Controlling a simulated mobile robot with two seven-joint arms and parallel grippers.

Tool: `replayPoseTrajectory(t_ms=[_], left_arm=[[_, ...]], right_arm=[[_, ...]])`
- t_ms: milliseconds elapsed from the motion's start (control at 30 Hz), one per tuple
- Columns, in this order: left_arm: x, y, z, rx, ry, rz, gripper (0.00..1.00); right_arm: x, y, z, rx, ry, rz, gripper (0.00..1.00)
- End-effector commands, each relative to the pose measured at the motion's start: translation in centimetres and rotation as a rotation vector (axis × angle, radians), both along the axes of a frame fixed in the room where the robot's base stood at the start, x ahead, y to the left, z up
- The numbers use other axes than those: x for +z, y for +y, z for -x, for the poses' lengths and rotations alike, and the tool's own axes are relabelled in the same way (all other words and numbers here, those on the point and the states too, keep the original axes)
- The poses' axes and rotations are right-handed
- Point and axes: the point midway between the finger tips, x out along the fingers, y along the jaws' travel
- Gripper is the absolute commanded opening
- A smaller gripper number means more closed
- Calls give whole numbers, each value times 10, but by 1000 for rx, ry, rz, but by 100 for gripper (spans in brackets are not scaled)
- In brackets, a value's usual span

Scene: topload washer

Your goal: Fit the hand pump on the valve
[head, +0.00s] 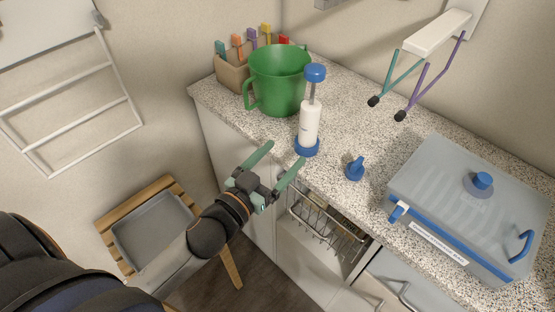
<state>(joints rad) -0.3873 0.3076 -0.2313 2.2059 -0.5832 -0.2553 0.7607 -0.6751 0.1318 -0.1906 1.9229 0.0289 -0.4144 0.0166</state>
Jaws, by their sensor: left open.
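The hand pump (310,122) stands upright on the speckled counter, with a white body, a blue top knob and a blue foot ring. A grey lidded box (460,205) lies to its right. A blue round valve (482,181) sits on a grey disc on its lid, apart from the pump. A small blue fitting (355,169) stands on the counter between pump and box. My left gripper (280,156) is open and empty, in front of the counter edge and lower left of the pump, its teal fingers pointing toward the pump. My right gripper is not in view.
A green bucket (277,80) stands close behind the pump, before a brown holder (232,77) of coloured items. A white wall bracket (437,32) carries teal and purple prongs above the counter. An open wire rack (325,220) is below the edge. A wooden stool with a grey tray (152,232) stands left.

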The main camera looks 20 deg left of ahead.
Motion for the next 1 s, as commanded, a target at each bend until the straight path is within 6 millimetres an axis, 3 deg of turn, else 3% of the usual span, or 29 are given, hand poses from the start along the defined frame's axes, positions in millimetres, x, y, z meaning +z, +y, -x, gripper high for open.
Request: replayPoseTrajectory(t_ms=[100,167,267,433,500,600,700,1000], left_arm=[[-2,2,7,2,5,-1,84],[-14,3,10,9,37,-5,84],[-65,5,23,27,169,-25,84],[-178,1,79,21,488,-70,84],[-212,-4,105,2,591,-80,84],[-242,-11,132,-25,688,-89,84],[-254,-14,145,-40,730,-93,84],[-255,-14,146,-43,731,-95,84]], right_arm=[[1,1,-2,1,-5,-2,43],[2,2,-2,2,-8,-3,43],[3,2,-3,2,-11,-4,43],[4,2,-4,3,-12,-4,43],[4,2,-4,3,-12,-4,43],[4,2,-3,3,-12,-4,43],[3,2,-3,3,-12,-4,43],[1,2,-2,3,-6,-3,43]])
